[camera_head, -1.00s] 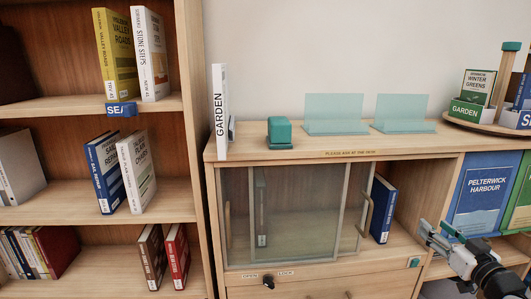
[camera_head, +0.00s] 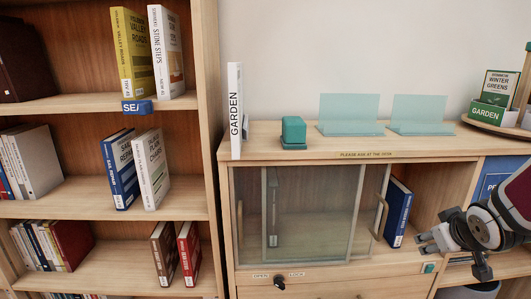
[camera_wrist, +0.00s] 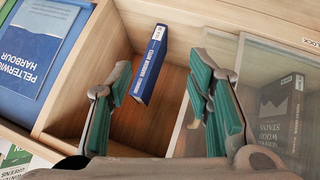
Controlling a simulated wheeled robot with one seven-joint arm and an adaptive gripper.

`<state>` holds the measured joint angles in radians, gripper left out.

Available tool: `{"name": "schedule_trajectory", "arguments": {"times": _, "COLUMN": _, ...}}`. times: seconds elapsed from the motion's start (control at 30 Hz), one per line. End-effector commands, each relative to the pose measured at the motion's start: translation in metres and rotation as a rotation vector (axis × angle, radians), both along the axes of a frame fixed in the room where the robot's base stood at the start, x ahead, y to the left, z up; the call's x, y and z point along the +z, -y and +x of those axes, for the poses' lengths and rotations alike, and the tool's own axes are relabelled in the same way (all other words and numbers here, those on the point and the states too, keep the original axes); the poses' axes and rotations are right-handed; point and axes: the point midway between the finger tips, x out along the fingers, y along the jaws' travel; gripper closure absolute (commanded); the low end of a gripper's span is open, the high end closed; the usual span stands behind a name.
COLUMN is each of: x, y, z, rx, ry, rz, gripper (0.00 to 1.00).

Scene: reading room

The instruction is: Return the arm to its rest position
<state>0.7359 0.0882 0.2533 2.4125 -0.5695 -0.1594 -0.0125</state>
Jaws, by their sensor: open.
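My gripper (camera_head: 430,240) is at the right of the head view, in front of the low cabinet's open right bay. In the wrist view my gripper (camera_wrist: 162,95) shows its two green-padded fingers spread apart with nothing between them. A blue book (camera_head: 397,212) stands in the open bay, apart from the fingers. The blue book (camera_wrist: 149,65) also shows in the wrist view, beyond and between the fingers. My forearm runs off the right edge of the head view.
The cabinet (camera_head: 330,266) has sliding glass doors (camera_head: 315,215) with handles, left of my gripper. On its top stand a white GARDEN book (camera_head: 235,110), a teal block (camera_head: 293,131) and clear bookends (camera_head: 348,110). A bookshelf (camera_head: 208,100) stands at left. A turntable (camera_head: 490,126) sits at right.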

Motion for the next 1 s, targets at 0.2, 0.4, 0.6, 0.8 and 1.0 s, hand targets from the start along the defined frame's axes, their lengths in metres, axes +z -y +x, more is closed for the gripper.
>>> {"name": "schedule_trajectory", "arguments": {"times": 0.2, "x": 0.037, "y": -0.048, "z": -0.066, "rx": -0.111, "ry": -0.179, "rz": -0.013, "gripper": 0.54}}
{"name": "schedule_trajectory", "arguments": {"times": 0.4, "x": 0.057, "y": -0.102, "z": -0.147, "rx": -0.183, "ry": -0.335, "rz": 0.063, "gripper": 0.54}}
{"name": "schedule_trajectory", "arguments": {"times": 0.6, "x": 0.066, "y": -0.153, "z": -0.227, "rx": -0.189, "ry": -0.487, "rz": 0.175, "gripper": 0.54}}
{"name": "schedule_trajectory", "arguments": {"times": 0.8, "x": 0.069, "y": -0.187, "z": -0.288, "rx": -0.151, "ry": -0.608, "rz": 0.262, "gripper": 0.54}}
{"name": "schedule_trajectory", "arguments": {"times": 1.0, "x": 0.080, "y": -0.206, "z": -0.330, "rx": -0.108, "ry": -0.696, "rz": 0.318, "gripper": 0.54}}
